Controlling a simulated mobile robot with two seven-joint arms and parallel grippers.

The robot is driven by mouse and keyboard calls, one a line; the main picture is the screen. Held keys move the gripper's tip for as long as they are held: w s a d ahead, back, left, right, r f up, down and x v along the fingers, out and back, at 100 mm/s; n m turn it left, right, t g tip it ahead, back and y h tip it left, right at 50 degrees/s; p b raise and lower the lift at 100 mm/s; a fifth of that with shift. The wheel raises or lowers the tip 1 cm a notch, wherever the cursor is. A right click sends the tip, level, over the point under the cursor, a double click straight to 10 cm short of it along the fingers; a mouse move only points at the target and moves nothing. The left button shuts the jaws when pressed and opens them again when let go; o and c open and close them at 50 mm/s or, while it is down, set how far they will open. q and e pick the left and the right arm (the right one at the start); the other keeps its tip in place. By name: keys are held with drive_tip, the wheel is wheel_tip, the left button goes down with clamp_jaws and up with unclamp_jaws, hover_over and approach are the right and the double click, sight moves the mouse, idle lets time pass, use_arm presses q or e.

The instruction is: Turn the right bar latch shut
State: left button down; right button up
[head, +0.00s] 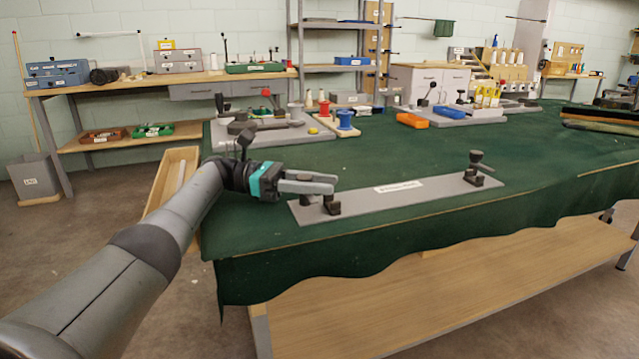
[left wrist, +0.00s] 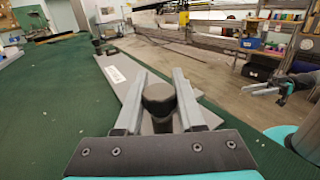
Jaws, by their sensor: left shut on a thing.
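A long grey board (head: 405,197) with a white label lies along the front edge of the green-covered table. A dark latch stands at each end. The right latch (head: 480,170) has an upright post with a knob; the far latch also shows in the left wrist view (left wrist: 109,53). My left gripper (head: 332,183) is at the left latch (head: 331,205), well apart from the right latch. In the left wrist view its fingers (left wrist: 166,76) are on either side of that latch's dark knob (left wrist: 158,97), shut on it. My right gripper (left wrist: 268,89) shows in the left wrist view, away from the board; its jaw opening is unclear.
The green table (head: 380,160) is clear behind the board. Further back are a grey fixture (head: 275,133), blue and red spools (head: 345,120) and an orange tray (head: 412,120). Dark rolls or strips (head: 605,116) lie at the right. A wooden bin (head: 172,178) is beside the table's left edge.

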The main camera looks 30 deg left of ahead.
use_arm(q)
drive_tip(key=shift+g, duration=0.3)
idle(0.5)
drive_tip(key=c, duration=0.5)
unclamp_jaws()
